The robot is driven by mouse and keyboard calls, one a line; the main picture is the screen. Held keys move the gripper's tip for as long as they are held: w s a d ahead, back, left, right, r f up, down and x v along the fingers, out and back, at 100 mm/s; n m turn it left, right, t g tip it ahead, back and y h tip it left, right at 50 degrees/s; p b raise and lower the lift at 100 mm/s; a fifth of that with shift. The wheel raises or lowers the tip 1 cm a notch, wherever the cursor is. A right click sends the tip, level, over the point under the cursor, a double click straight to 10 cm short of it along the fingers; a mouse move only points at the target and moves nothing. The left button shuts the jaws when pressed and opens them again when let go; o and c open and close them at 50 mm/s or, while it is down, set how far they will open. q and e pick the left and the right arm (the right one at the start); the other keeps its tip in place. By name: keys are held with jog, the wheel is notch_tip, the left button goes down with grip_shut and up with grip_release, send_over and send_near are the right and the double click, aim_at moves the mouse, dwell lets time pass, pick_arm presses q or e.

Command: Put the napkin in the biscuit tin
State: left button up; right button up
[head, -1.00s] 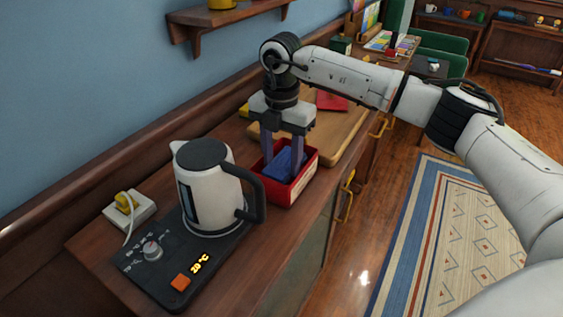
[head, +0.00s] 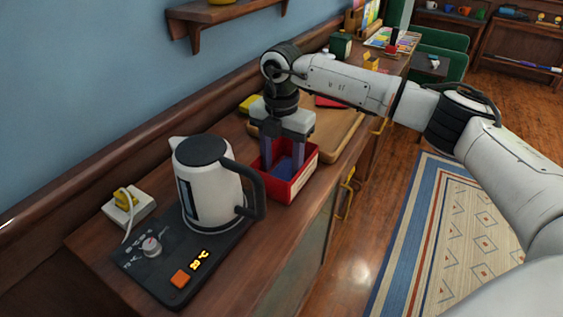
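The blue napkin (head: 282,168) is low inside the red open biscuit tin (head: 305,177), which stands on the wooden counter just right of the kettle. My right gripper (head: 282,162) points straight down into the tin. Its two fingers are spread at the napkin's width, one on each side of it, and it appears to grip the napkin. The fingertips and the napkin's lower part are hidden by the tin's walls. My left gripper is not in view.
A white kettle (head: 207,187) stands on its dark base (head: 168,275) left of the tin, its handle towards the tin. A wooden board (head: 340,133) with a red item (head: 327,102) lies behind the tin. A yellow item (head: 250,104) is near the wall.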

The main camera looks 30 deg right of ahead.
aim_at(281, 176)
jog(key=shift+r, duration=0.1)
jog(key=shift+r, duration=0.35)
notch_tip(281, 176, up, 12)
jog(key=shift+r, duration=0.2)
